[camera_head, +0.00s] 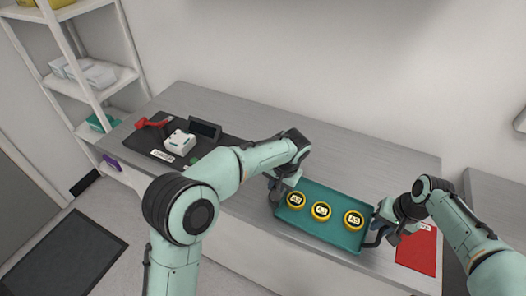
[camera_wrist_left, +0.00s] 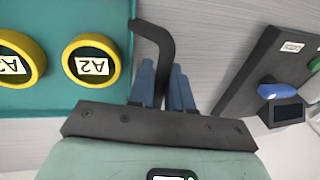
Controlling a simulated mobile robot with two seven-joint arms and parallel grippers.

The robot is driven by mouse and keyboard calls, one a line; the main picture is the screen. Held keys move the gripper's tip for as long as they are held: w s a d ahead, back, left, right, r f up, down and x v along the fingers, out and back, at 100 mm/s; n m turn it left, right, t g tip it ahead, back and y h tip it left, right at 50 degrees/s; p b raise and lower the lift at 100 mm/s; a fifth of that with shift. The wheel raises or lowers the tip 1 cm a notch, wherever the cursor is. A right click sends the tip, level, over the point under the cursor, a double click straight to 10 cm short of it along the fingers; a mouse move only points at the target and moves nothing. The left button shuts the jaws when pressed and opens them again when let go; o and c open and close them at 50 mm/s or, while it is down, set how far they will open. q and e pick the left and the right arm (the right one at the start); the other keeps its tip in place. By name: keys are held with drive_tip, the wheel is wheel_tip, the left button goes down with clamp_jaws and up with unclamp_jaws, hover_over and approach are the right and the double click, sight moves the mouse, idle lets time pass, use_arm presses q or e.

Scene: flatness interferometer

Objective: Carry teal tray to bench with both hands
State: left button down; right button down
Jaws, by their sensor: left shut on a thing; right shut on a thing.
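The teal tray (camera_head: 325,235) is level over the front part of the grey bench (camera_head: 345,155), right of its middle. I cannot tell whether it touches the bench top. It carries yellow-rimmed round pieces labelled A2 (camera_head: 296,200), A3 (camera_head: 321,211) and A5 (camera_head: 354,220). My left gripper (camera_head: 277,192) is at the tray's left end. In the left wrist view its blue fingers (camera_wrist_left: 166,88) are shut on the black tray handle (camera_wrist_left: 155,38), beside the tray (camera_wrist_left: 60,100). My right gripper (camera_head: 381,230) is shut at the tray's right end; the handle there is mostly hidden.
A dark board (camera_head: 155,140) with a white device (camera_head: 180,142), a red part (camera_head: 152,122) and a small screen (camera_head: 205,129) lies left on the bench. A red sheet (camera_head: 418,250) lies right of the tray. Shelves (camera_head: 88,85) stand at left. The bench behind the tray is clear.

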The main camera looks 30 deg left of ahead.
use_arm(q)
drive_tip(key=c, duration=1.5)
unclamp_jaws()
drive_tip(key=shift+f, duration=0.25)
use_arm(e)
drive_tip(key=c, duration=1.5)
unclamp_jaws()
drive_tip(key=shift+f, duration=0.25)
use_arm(q)
drive_tip(key=o, duration=0.5)
drive_tip(key=shift+c, duration=0.2)
use_arm(e)
drive_tip(key=o, duration=0.5)
drive_tip(key=shift+c, duration=0.2)
use_arm(q)
drive_tip(key=shift+r, duration=0.1)
use_arm(e)
drive_tip(key=shift+r, duration=0.25)
use_arm(q)
drive_tip(key=v, duration=1.2)
use_arm(e)
drive_tip(key=v, duration=1.1)
drive_tip(key=shift+r, duration=0.3)
drive_tip(key=shift+d, duration=0.1)
